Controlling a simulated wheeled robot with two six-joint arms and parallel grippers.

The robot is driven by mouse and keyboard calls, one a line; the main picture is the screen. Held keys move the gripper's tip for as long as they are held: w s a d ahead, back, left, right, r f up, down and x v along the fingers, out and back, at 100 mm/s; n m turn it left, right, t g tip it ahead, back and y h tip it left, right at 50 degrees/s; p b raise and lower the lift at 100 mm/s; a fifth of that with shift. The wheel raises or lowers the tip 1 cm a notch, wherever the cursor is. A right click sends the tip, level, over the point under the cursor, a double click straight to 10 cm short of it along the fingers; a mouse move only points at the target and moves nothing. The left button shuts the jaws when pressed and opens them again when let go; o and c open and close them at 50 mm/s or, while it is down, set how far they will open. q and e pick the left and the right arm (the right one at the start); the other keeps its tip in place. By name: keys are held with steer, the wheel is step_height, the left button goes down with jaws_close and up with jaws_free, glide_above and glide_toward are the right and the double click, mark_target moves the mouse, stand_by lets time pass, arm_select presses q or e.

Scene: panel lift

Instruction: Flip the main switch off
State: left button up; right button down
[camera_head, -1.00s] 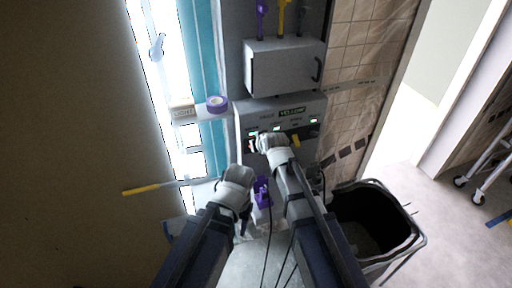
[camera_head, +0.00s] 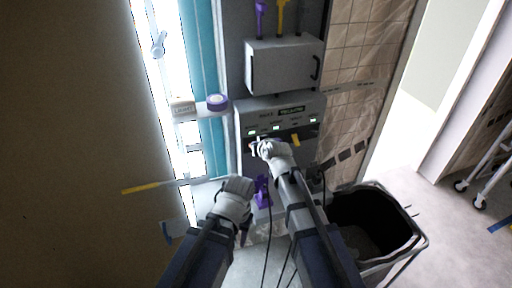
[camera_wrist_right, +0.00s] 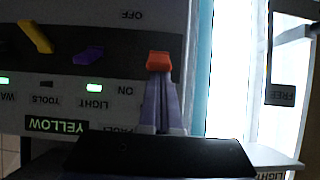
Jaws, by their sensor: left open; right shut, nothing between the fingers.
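The main switch (camera_wrist_right: 158,61) has a red tip and shows in the right wrist view, between the OFF and ON labels of the grey control panel (camera_head: 310,104). My right gripper (camera_wrist_right: 160,85) is shut and empty, its fingertips right at the red tip. I cannot tell whether they touch. The right gripper also shows in the head view (camera_head: 256,148) in front of the panel's left part, hiding the switch there. My left gripper (camera_head: 243,187) is open and lower, beside a purple item (camera_head: 262,191). Its fingertips are hard to make out.
Purple (camera_wrist_right: 88,54) and yellow (camera_wrist_right: 36,37) toggles sit beside the main switch, with lit green lamps near the labels. A closed grey box (camera_head: 283,66) is above the panel. A black bin (camera_head: 372,222) stands at right.

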steer(key=f+b, duration=0.1)
steer(key=b, duration=0.1)
steer(key=s+f+t+b, duration=0.1)
steer(key=b, duration=0.1)
steer(key=f+t+b, duration=0.1)
steer(key=b, duration=0.1)
steer(key=shift+s+d+y, duration=0.2)
steer(key=shift+d+y, duration=0.05)
steer(key=shift+y, duration=0.05)
steer(key=shift+r, duration=0.1)
steer(key=shift+r+p, duration=0.7)
steer(key=shift+r, duration=0.1)
